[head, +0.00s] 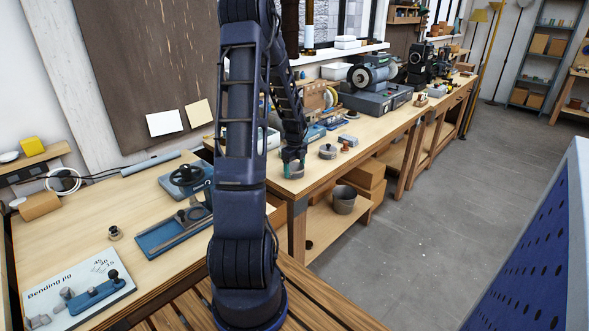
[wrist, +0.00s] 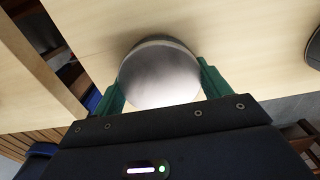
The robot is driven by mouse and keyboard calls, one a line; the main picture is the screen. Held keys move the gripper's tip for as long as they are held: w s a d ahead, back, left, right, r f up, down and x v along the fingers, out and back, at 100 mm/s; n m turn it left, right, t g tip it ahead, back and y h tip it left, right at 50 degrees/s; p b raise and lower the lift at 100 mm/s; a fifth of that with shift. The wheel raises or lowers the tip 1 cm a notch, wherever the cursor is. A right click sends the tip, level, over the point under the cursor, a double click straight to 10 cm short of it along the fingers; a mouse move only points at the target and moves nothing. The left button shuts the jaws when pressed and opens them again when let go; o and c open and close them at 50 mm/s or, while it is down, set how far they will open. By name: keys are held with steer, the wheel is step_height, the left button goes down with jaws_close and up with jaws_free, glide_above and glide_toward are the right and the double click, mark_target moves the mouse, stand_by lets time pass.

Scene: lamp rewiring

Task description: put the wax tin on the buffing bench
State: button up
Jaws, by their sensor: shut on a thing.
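The wax tin, a round tin with a pale, shiny top (wrist: 160,76), sits between the green fingers of my gripper (wrist: 160,88) in the wrist view. My gripper is shut on it. In the head view my gripper (head: 293,167) is over the near left end of the buffing bench (head: 370,130), which has a light wood top. The tin is mostly hidden by the fingers there. In the wrist view bare bench top lies beneath and around the tin. I cannot tell whether the tin touches the bench.
A lidded round pot (head: 328,151) and a small reddish item (head: 346,145) stand right of my gripper. A buffing machine (head: 371,77) stands farther back. A bending jig board (head: 75,290) is on the left bench. A bucket (head: 344,199) sits on the shelf below.

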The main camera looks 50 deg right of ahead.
mark_target(294, 167)
steer(key=shift+f, duration=0.1)
steer(key=o, duration=1.1)
steer(key=shift+c, duration=0.2)
step_height(294, 167, up, 12)
steer(key=w+a+r+n+t, duration=0.1)
steer(key=w+a+r+n, duration=0.25)
steer(key=a, duration=0.35)
steer(key=w+a+r+n, duration=0.3)
steer(key=a+r+n, duration=0.2)
steer(key=a, duration=0.3)
steer(key=s+a+r+n+t, duration=0.1)
steer(key=s+a+r+n, duration=0.15)
steer(key=a+n, duration=0.45)
steer(key=s+a+r+n+t, duration=0.1)
steer(key=a+r+n, duration=0.3)
steer(key=a, duration=0.6)
steer(key=s+a+r+n, duration=0.1)
steer(key=a+r+n, duration=0.2)
steer(key=a+n, duration=0.4)
steer(key=s+a+n+t, duration=0.1)
steer(key=s+a+n, duration=0.8)
steer(key=a, duration=0.2)
steer(key=shift+t, duration=0.3)
